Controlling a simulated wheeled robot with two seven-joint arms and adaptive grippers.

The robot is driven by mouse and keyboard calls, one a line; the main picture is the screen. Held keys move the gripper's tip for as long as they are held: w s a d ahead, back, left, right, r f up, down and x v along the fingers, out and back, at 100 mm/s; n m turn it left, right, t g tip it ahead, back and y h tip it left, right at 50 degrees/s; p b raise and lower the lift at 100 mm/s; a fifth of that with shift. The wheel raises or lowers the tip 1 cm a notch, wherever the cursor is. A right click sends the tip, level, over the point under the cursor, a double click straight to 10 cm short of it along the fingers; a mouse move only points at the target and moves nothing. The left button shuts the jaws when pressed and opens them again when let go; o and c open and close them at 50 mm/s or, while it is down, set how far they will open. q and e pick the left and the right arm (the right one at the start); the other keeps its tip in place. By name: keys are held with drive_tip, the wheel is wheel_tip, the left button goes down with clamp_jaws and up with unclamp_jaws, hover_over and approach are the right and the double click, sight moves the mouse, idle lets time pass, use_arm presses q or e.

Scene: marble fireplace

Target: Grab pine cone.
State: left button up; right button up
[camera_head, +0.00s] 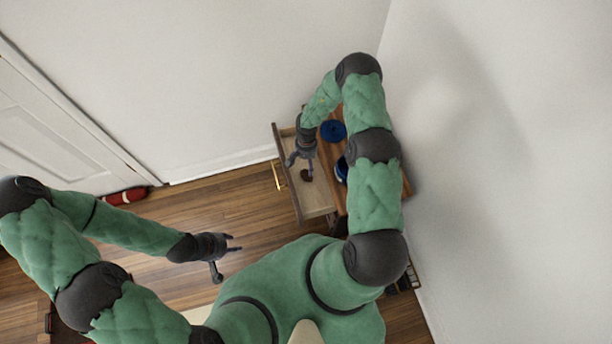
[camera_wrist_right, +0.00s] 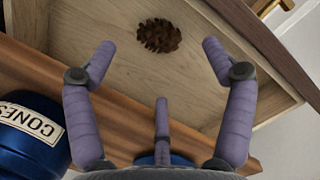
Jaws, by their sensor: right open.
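A brown pine cone (camera_wrist_right: 159,36) lies on the pale wooden bottom of an open drawer (camera_wrist_right: 120,100). In the head view the small dark pine cone (camera_head: 306,175) is in the drawer (camera_head: 313,199), just below my right gripper. My right gripper (camera_head: 301,161) is over the drawer, fingers spread and empty. In the right wrist view the fingers of my right gripper (camera_wrist_right: 160,65) are apart, with the pine cone beyond the gap between them. My left gripper (camera_head: 228,246) is out over the floor, away from the drawer, with its fingers apart and nothing between them.
The drawer belongs to a wooden cabinet (camera_head: 338,178) against the wall. Blue containers (camera_head: 333,130) stand on it; one blue container (camera_wrist_right: 28,135) is labelled CONES. A brass handle (camera_head: 278,175) is on the drawer front. A red object (camera_head: 125,196) lies by the door. The wooden floor left of the drawer is clear.

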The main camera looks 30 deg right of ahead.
sight(306, 173)
drive_tip(key=f, duration=0.1)
drive_tip(key=f+b, duration=0.1)
drive_tip(key=f, duration=0.1)
drive_tip(key=shift+s+a+f, duration=0.15)
drive_tip(key=shift+s+f, duration=0.05)
drive_tip(key=shift+s+f+b, duration=0.2)
drive_tip(key=shift+f+b, duration=1.4)
drive_tip(key=shift+f, duration=0.95)
drive_tip(key=shift+r, duration=0.1)
drive_tip(key=c, duration=1)
